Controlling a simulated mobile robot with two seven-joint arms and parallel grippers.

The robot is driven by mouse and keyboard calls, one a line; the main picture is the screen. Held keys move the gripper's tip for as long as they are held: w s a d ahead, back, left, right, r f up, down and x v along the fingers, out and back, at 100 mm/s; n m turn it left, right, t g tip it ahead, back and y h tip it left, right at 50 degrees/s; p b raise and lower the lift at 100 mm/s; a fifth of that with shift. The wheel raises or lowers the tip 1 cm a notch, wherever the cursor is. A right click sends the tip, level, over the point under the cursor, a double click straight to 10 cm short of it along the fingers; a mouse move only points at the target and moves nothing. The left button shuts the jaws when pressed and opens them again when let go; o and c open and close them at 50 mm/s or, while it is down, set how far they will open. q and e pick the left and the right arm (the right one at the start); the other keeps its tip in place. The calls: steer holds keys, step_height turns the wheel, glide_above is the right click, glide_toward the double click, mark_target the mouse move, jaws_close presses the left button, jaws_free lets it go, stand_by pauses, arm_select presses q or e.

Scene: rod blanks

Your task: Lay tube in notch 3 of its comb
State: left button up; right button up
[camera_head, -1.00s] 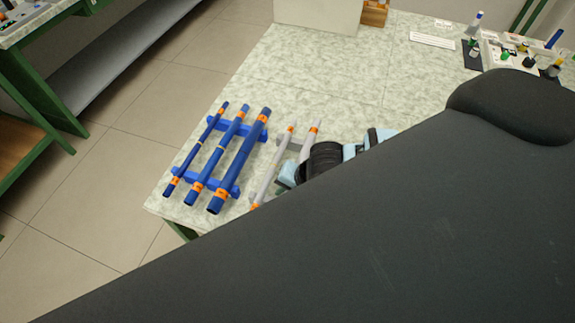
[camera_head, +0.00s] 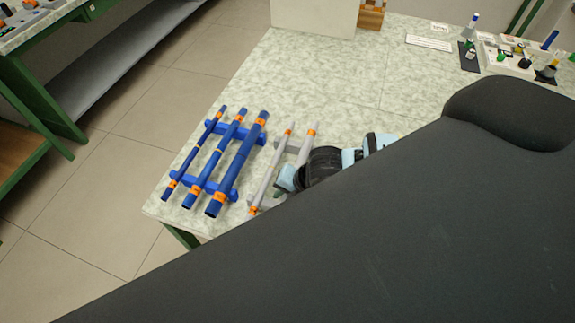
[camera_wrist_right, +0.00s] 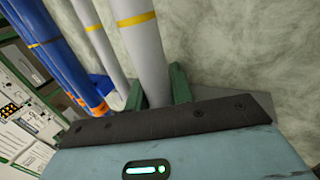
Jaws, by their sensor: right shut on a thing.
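My right gripper (camera_head: 287,186) is shut on a grey tube (camera_head: 305,146) with an orange band near its far end. The held tube (camera_wrist_right: 140,45) shows a yellow band in the right wrist view, between green fingers (camera_wrist_right: 155,92). It is at the right side of a grey comb (camera_head: 292,148), beside another grey tube (camera_head: 269,170) lying there. I cannot tell whether the held tube touches the comb or which notch it is over. My right arm hides its near end and part of the comb. My left gripper is not in view.
Left of the grey comb, a blue comb (camera_head: 222,133) holds three blue tubes (camera_head: 238,165) of different thickness. The table's left edge is close by. The tabletop (camera_head: 330,75) behind is clear. A keyboard-like white strip (camera_head: 428,42) and small items stand at the back right.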

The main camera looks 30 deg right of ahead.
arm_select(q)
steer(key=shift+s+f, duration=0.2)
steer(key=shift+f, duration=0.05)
arm_select(e)
steer(key=shift+s+f, duration=0.3)
steer(key=shift+f, duration=0.25)
steer(key=shift+s+f, duration=0.3)
steer(key=shift+f, duration=0.2)
steer(key=o, duration=0.9)
steer(key=shift+a, duration=0.1)
steer(key=shift+c, duration=0.2)
steer(key=shift+f, duration=0.1)
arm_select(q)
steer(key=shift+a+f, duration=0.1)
arm_select(e)
steer(key=shift+r, duration=0.3)
steer(key=v, duration=0.2)
steer(key=w+v, duration=0.1)
steer(key=v, duration=0.5)
steer(key=shift+w+a+r+p, duration=0.2)
steer(key=shift+w+r+p, duration=0.1)
steer(key=shift+r, duration=0.1)
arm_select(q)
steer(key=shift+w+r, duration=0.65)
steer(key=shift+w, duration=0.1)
arm_select(e)
steer(key=shift+d+r, duration=0.1)
steer(key=shift+r, duration=0.35)
